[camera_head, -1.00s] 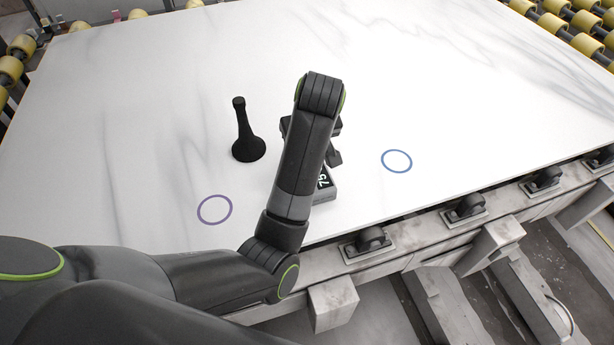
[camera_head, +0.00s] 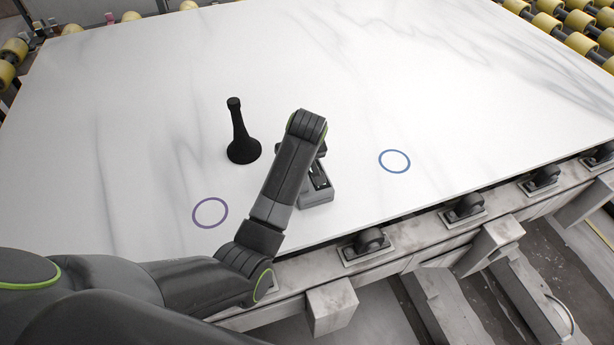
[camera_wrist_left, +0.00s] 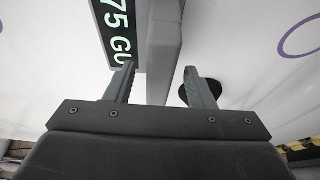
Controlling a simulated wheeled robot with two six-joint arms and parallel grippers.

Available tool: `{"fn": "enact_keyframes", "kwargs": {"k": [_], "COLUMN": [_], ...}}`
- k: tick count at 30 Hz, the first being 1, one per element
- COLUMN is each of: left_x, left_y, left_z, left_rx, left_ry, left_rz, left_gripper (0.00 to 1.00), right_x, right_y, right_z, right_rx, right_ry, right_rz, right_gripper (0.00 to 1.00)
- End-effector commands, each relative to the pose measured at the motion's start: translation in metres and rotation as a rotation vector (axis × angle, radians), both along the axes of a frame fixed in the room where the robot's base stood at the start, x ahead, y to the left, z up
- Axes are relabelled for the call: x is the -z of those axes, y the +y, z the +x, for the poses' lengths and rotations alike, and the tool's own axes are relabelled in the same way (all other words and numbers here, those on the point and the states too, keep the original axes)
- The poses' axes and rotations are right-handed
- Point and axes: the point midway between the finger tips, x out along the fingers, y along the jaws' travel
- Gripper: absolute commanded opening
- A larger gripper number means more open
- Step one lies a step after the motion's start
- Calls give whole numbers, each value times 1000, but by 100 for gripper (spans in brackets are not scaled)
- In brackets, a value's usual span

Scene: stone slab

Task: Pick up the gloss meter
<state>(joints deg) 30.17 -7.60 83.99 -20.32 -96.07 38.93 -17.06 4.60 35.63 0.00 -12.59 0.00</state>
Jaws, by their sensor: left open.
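The gloss meter (camera_head: 317,197) is a small grey box on the white slab, partly hidden by my left arm and gripper in the head view. In the left wrist view its grey body (camera_wrist_left: 166,35) and dark display reading "75 GU" lie just beyond the fingers. My left gripper (camera_head: 318,176) is over the meter, with its fingers apart. In the wrist view the open fingers (camera_wrist_left: 160,80) have the grey body showing between them, and the left finger overlaps the display's lower end. I cannot tell whether they touch it. My right gripper is not in view.
A black cone-like stand (camera_head: 241,140) is upright left of the gripper. A purple ring (camera_head: 210,213) and a blue ring (camera_head: 394,161) are marked on the slab (camera_head: 400,80). The slab's front edge, with rollers, is close by. The far slab is clear.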

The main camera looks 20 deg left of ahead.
Motion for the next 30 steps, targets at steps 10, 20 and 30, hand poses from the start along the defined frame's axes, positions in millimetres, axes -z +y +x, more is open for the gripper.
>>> {"fn": "enact_keyframes", "kwargs": {"k": [10,20,30], "left_x": [25,25,25], "left_y": [5,5,5], "left_z": [9,9,9], "left_rx": [0,0,0], "left_ry": [0,-1,-1], "left_rz": [0,1,1], "left_gripper": [49,28,0], "right_x": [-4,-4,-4], "right_y": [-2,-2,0], "right_z": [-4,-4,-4], "right_rx": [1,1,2], "right_ry": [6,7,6], "right_rz": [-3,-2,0], "right_gripper": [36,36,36]}}
